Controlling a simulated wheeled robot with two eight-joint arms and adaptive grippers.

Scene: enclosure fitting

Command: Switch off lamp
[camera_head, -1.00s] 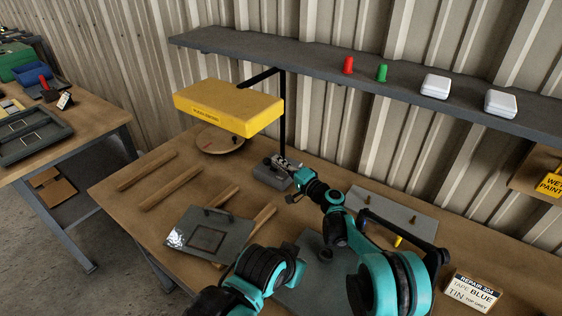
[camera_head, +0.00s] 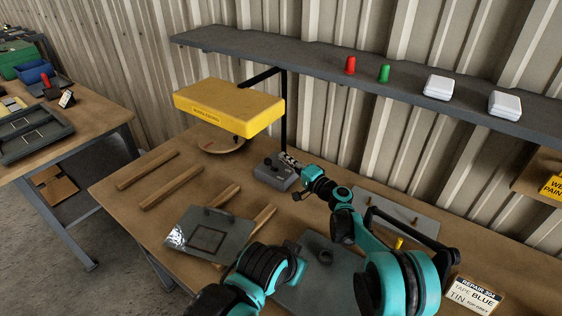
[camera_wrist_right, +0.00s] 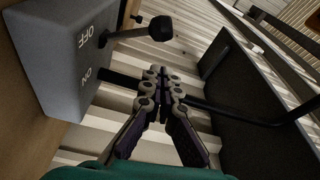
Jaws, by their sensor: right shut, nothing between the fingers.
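The lamp has a yellow box-shaped shade (camera_head: 230,107) on a black post over the workbench. I cannot tell from the head view whether it is lit. A grey switch box (camera_head: 272,175) sits at the post's foot. In the right wrist view the switch box (camera_wrist_right: 50,50) carries OFF and ON labels, and its lever ends in a black knob (camera_wrist_right: 160,27) on the OFF label's side. My right gripper (camera_head: 290,161) is just right of the box. In the right wrist view its fingers (camera_wrist_right: 160,74) are shut and empty, apart from the knob.
A grey shelf (camera_head: 330,77) with red and green pieces and white boxes runs along the corrugated wall. Wooden bars (camera_head: 170,187), a grey panel with a handle (camera_head: 190,233) and flat plates (camera_head: 405,215) lie on the bench.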

